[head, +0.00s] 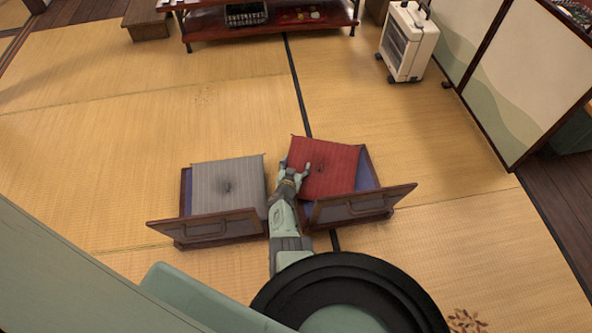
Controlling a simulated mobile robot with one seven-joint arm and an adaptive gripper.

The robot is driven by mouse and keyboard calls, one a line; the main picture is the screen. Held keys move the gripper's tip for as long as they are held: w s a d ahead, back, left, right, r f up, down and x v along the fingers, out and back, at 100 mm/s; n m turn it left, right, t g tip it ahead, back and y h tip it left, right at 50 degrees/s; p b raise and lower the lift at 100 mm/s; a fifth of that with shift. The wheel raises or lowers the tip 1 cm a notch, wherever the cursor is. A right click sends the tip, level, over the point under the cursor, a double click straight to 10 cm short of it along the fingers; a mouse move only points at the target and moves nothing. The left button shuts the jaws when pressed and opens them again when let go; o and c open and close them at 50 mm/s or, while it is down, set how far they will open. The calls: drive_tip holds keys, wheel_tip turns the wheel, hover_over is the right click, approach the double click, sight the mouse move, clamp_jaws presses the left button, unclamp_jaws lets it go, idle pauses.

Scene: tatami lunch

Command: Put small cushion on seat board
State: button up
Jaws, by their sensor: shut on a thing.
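A grey striped cushion (228,183) lies on the left-hand wooden seat board (186,190).
Each seat board has a dark wooden backrest on its near side, the left (205,226) and the right (362,205). A white heater (408,42) stands at the upper right. A low red-brown shelf (285,28) is at the back. The tatami between is clear.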

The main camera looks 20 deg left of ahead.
drive_tip(key=shift+w+f, duration=0.1)
drive_tip(key=shift+f, duration=0.2)
drive_tip(key=o, duration=1.5)
drive_tip(key=shift+c, duration=0.2)
drive_tip(key=shift+s+r+p, duration=0.2)
drive_tip(key=shift+p, duration=0.2)
drive_tip(key=p+v, duration=0.5)
drive_tip(key=shift+s+r+p, duration=0.3)
drive_tip(key=shift+s+d+p, duration=0.25)
drive_tip(key=shift+s+p, duration=0.2)
drive_tip(key=shift+s, duration=0.3)
